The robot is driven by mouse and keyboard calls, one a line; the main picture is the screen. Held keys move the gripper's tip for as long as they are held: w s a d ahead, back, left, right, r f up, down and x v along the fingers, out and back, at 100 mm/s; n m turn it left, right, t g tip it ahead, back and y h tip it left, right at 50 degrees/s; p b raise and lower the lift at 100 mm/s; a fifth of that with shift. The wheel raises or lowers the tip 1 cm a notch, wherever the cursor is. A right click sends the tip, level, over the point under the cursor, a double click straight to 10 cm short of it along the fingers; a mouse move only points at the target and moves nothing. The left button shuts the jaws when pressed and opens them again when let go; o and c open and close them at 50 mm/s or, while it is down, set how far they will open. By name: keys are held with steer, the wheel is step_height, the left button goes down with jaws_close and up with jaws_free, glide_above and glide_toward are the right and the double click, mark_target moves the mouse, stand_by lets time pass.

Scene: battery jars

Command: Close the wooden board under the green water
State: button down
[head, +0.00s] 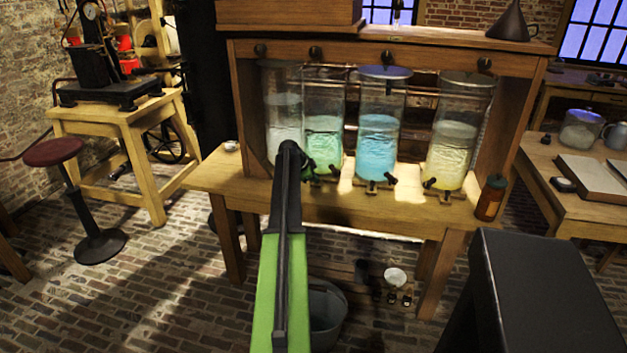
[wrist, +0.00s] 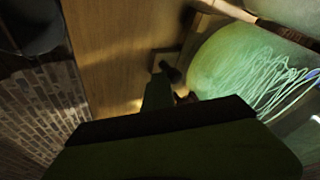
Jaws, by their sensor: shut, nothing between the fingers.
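The jar of green water (head: 324,140) stands second from the left in the wooden frame. It fills the right of the wrist view (wrist: 235,70) as a tilted green cylinder. In the head view, my arm and dark fittings partly hide the area under this jar. My gripper (wrist: 158,92) is shut and empty, its tip close to the dark knob. I cannot tell whether they touch.
The clear jar (head: 284,115), blue jar (head: 378,140) and yellow jar (head: 452,150) share the wooden bench (head: 400,212). Black taps and small boards show at the fronts of the blue and yellow jars. A brown bottle (head: 490,198) stands at the bench's right end. A bucket (head: 326,315) stands below.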

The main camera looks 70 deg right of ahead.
steer(key=shift+s+a, duration=0.1)
steer(key=shift+a, duration=0.1)
steer(key=a, duration=0.3)
steer(key=shift+s+a+f, duration=0.1)
steer(key=shift+s, duration=0.25)
steer(key=p+v, duration=0.7)
steer(key=v, duration=0.3)
steer(key=shift+s+a+p, duration=0.15)
steer(key=shift+s+p, duration=0.15)
steer(key=shift+p, duration=0.05)
